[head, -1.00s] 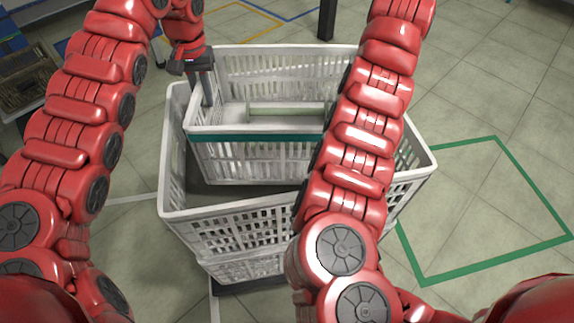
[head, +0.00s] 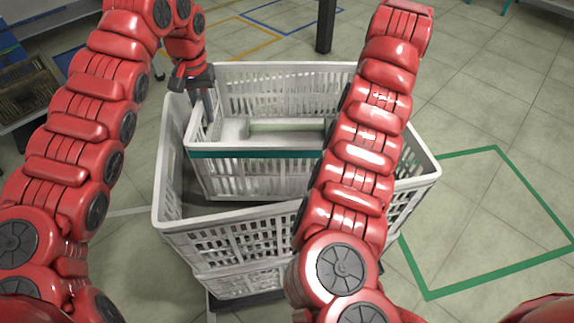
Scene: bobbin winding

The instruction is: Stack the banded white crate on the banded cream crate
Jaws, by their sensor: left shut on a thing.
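A white crate with a dark green band (head: 262,154) is in the middle of the head view. My left gripper (head: 207,103) is shut on its left wall. The crate appears within the outline of a larger, off-white open crate (head: 235,236). I cannot tell whether it hangs above that crate or is down inside it. No band shows on the larger crate, whose right part is covered by my right arm. My right gripper is not visible; the arm runs up to the top of the picture.
A pale green bar (head: 287,127) lies in the banded white crate. Another crate tier (head: 250,284) shows below the larger crate, on a dark base (head: 245,301). A green square (head: 425,296) marks bare floor at right. A dark post (head: 325,27) stands behind.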

